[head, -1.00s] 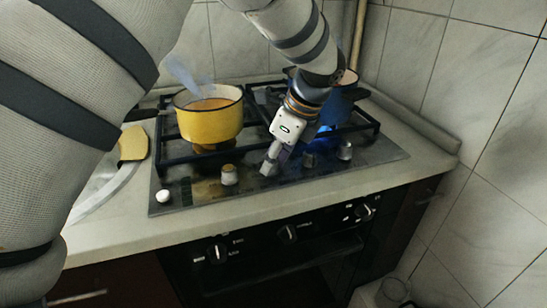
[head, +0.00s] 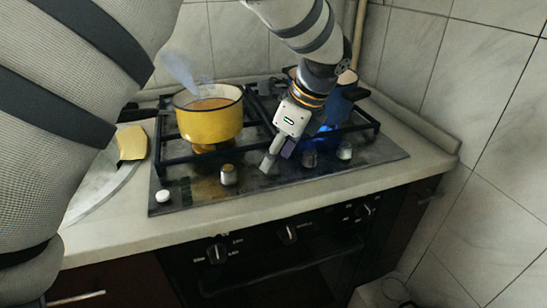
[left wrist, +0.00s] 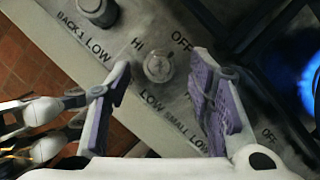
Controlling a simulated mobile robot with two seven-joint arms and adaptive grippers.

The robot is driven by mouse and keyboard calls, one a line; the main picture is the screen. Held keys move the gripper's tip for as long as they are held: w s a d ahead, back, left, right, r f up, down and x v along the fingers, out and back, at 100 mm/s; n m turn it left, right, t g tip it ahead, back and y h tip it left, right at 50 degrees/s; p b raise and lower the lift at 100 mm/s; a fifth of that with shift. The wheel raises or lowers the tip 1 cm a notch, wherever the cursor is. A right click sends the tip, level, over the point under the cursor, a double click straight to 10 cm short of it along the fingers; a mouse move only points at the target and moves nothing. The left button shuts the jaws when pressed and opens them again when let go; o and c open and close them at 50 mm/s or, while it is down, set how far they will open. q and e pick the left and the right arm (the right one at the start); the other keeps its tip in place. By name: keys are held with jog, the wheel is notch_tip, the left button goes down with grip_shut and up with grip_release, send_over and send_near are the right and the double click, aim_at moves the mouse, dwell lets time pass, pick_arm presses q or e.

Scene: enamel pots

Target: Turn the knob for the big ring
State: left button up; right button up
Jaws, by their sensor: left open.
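The cooktop (head: 205,193) has a row of knobs along its front edge. My left gripper (head: 279,158) is low over that row, pointing down, and hides part of it. In the left wrist view its purple-padded fingers (left wrist: 160,75) are open, one on each side of a round metal knob (left wrist: 158,67), with a gap to each finger. Printed labels around it read HI, LOW, SMALL and OFF. Other knobs are a white one (head: 163,196), a metal one (head: 228,174), and two to the right (head: 309,159) (head: 344,151). I cannot tell which serves the big ring. My right gripper is not in view.
A yellow pot (head: 209,122) stands on the left burner. A blue flame burns at the right burner and shows in the left wrist view (left wrist: 310,82). A worktop (head: 120,226) borders the cooktop. Oven knobs (head: 288,234) are below. A tiled wall (head: 500,150) stands at right.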

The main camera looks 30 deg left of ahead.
pick_arm(q)
jog(key=v, duration=1)
jog(key=shift+s+d, duration=0.1)
